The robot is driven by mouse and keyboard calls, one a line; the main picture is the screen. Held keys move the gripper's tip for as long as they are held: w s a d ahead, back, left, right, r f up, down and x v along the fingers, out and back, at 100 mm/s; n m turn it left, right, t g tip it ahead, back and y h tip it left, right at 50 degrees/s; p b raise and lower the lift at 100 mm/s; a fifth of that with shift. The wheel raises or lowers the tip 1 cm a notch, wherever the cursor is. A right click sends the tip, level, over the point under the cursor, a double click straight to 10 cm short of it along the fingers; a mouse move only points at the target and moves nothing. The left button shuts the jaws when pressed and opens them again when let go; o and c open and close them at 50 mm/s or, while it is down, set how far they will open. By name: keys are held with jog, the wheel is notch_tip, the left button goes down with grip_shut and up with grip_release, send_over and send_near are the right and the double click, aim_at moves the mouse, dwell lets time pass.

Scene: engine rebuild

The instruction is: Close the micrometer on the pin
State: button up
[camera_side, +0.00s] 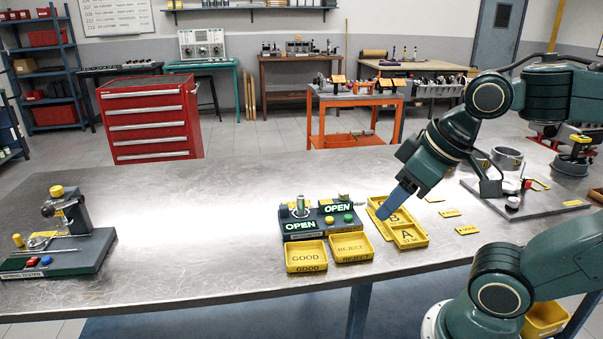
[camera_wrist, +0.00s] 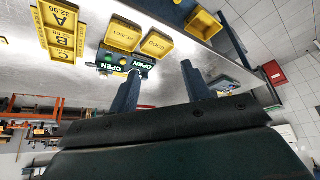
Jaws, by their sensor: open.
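The green micrometer station (camera_side: 318,232) stands on the metal bench, left of my gripper (camera_side: 382,213). It has two signs that both read OPEN, a yellow button (camera_side: 329,220) and a green button (camera_side: 348,218). A small upright metal cylinder (camera_side: 300,202), perhaps the pin, shows on its top at the left; its seating is too small to tell. My gripper is open and empty, fingers pointing down by the yellow A/B trays, apart from the station. In the wrist view the station (camera_wrist: 117,67) shows beside the left finger, which partly hides it.
Yellow GOOD (camera_side: 305,258) and REJECT (camera_side: 351,249) trays sit in front of the station. Lettered yellow trays (camera_side: 411,239) lie just right of it. A spring tester (camera_side: 68,245) stands far left; a grey board with gauges (camera_side: 525,203) lies right. Bench between tester and station is clear.

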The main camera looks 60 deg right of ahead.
jog(key=w+d+r+m+g, duration=0.1)
jog(key=w+d+r+m, duration=0.25)
jog(key=w+m, duration=0.2)
jog(key=m+g, duration=0.5)
jog(key=m, duration=1)
send_over(343, 192)
notch_tip(343, 192, down, 5)
jog(key=shift+d+f, duration=0.1)
jog(key=shift+f, duration=0.1)
notch_tip(343, 192, down, 14)
jog(key=shift+r, duration=0.2)
jog(key=c, duration=1)
